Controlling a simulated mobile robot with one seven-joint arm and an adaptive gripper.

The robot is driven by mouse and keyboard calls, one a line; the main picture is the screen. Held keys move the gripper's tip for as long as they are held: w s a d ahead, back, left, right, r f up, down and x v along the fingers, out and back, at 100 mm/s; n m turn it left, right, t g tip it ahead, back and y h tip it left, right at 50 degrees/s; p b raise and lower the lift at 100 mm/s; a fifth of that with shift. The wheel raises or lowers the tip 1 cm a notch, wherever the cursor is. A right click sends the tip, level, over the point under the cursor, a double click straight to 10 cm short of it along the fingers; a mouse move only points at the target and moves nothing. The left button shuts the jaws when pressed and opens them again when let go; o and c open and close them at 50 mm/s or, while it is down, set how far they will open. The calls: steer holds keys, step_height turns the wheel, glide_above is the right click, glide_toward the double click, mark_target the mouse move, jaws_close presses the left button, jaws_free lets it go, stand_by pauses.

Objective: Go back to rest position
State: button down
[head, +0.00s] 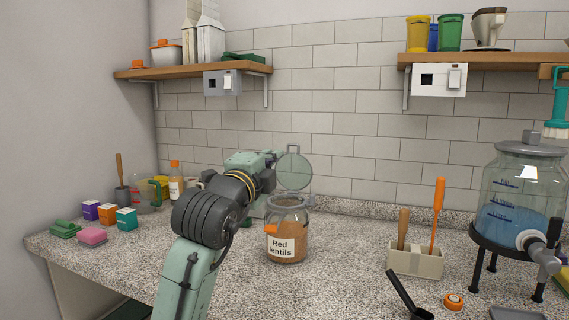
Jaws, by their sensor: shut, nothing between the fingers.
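My arm rises from the bottom of the head view and bends over the counter toward the jar. Its dark wrist part with yellow rings is left of the jar. The fingers of my gripper cannot be made out; the arm hides that area. A glass jar (287,248) labelled "Red Lentils" stands upright on the counter, filled with orange-brown contents. Its round glass lid (293,171) stands open above the rim at the back. A small orange piece shows at the jar's upper left side.
The speckled counter (335,285) is clear in front of the jar. Small boxes (107,213) and a pink sponge (91,236) lie left. Shelves (190,70) hang above.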

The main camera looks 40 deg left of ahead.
steer(key=shift+s, duration=0.25)
